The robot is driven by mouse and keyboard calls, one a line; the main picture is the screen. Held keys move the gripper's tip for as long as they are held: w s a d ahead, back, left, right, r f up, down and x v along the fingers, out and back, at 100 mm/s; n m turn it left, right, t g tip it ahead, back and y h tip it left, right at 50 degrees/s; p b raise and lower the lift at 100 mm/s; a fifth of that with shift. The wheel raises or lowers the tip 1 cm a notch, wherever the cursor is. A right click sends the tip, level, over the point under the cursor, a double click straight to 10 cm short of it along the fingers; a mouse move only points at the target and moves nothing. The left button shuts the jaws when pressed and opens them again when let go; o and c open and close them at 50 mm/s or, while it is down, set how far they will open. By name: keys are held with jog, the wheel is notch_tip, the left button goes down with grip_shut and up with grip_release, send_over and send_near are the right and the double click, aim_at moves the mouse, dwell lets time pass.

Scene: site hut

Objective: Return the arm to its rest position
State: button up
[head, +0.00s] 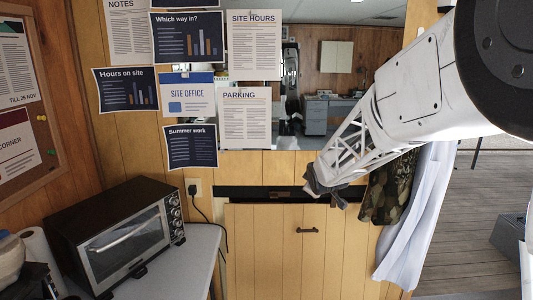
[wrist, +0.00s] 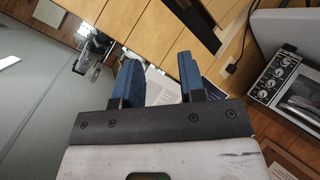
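My arm reaches in from the upper right in the head view, white with an open lattice section. My gripper (head: 326,187) is at its lower end, in front of the top of the wood-panelled half door (head: 280,255). In the wrist view, the two blue fingers of my gripper (wrist: 161,80) stand apart with nothing held between them. A printed sheet shows in the background through the gap.
A toaster oven (head: 125,240) stands on the grey counter (head: 195,262) at left; it also shows in the wrist view (wrist: 270,80). A plugged cord (head: 205,208) hangs beside it. A camouflage garment (head: 388,190) and a pale garment (head: 412,215) hang close right of my gripper.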

jog(key=s+d+m+g, duration=0.1)
jog(key=s+m+g, duration=0.3)
jog(key=s, duration=2.1)
jog(key=s+d+r+m+g, duration=0.1)
jog(key=s+m+g, duration=0.3)
jog(key=s, duration=2.1)
jog(key=m, duration=0.3)
jog(key=shift+d+r, duration=0.3)
jog(key=shift+d, duration=0.05)
